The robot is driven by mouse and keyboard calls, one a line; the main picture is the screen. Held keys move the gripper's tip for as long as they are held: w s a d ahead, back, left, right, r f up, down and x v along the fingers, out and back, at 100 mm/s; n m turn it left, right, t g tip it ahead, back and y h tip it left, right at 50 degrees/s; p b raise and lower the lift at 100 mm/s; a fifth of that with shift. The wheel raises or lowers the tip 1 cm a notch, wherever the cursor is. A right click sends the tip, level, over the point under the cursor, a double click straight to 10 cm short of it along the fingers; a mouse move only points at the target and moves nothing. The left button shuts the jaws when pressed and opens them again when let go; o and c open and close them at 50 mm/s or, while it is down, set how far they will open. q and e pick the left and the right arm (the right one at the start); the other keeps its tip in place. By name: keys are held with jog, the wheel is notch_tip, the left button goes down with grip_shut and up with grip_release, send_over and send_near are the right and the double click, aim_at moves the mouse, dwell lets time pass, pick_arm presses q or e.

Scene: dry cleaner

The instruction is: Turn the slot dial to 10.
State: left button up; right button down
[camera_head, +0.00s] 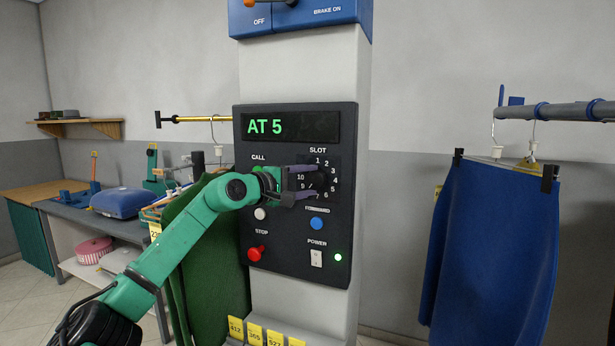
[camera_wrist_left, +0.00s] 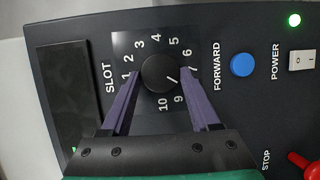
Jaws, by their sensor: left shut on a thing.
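The slot dial (camera_wrist_left: 160,73) is a round black knob with a pale pointer line, ringed by numbers 1 to 10. In the wrist view its line points to the lower right, towards the place of the 8, which a finger hides. My left gripper (camera_head: 316,180) is shut on the dial, with one purple finger on either side; it also shows in the left wrist view (camera_wrist_left: 162,78). The 10 is in clear view in the wrist view, between the fingers. The display (camera_head: 290,127) reads AT 5 in green. My right gripper is not in view.
On the black panel (camera_head: 345,240) are a blue FORWARD button (camera_head: 316,223), a red STOP control (camera_head: 256,253) and a POWER switch (camera_head: 316,258). A green garment (camera_head: 205,260) hangs close to my left arm. A blue garment (camera_head: 490,240) hangs at the right.

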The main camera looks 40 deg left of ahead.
pick_arm(q)
jog(key=m+g+y+p, duration=0.1)
jog(key=m+p, duration=0.1)
jog(key=p, duration=0.1)
jog(key=m+g+y+p, duration=0.1)
jog(key=m+p, duration=0.2)
jog(key=p, duration=0.1)
jog(key=r+m+g+p, duration=0.1)
jog(key=m+p, duration=0.1)
jog(key=p, duration=0.1)
jog(key=shift+d+y+p, duration=0.3)
jog(key=shift+y+p, duration=0.1)
jog(key=shift+w+d+f+m+g+y+p, duration=0.1)
jog(key=shift+f+m+g+y+p, duration=0.15)
jog(key=shift+m+p, duration=0.65)
jog(key=o, duration=1.4)
jog(key=shift+r, duration=0.1)
jog(key=shift+c, duration=0.2)
